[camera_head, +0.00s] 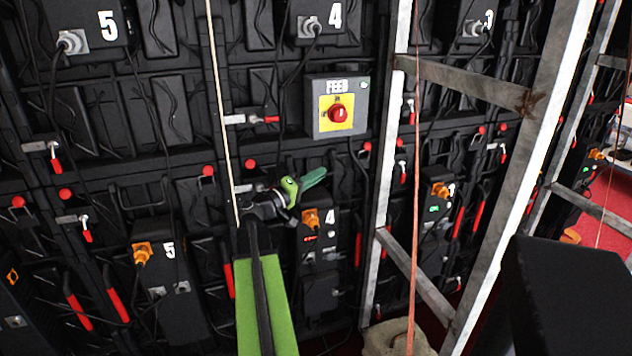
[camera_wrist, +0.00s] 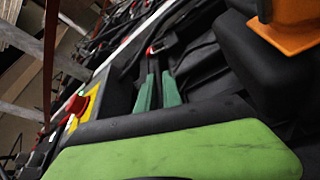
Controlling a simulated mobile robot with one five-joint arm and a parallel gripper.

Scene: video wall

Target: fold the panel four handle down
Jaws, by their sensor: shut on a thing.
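My gripper (camera_head: 313,178) is in front of the wall, below the FEED box, its teal fingers pointing right and slightly up. It is shut on the panel four handle, which is mostly hidden by the fingers and wrist. In the wrist view the two fingers (camera_wrist: 158,92) stand close together, with a dark strip between them. A small red and silver part (camera_wrist: 155,48) shows past their tips; I cannot tell whether it belongs to the handle. Above, a silver lever with a red grip (camera_head: 265,119) sticks out level. The lower box marked 4 (camera_head: 325,255) is below the gripper.
The FEED box (camera_head: 337,106), with a red button, is above right of my gripper; it also shows in the wrist view (camera_wrist: 88,112). A metal ladder frame (camera_head: 390,180) stands to the right. An orange plug (camera_head: 310,217) is just below. Cables hang nearby.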

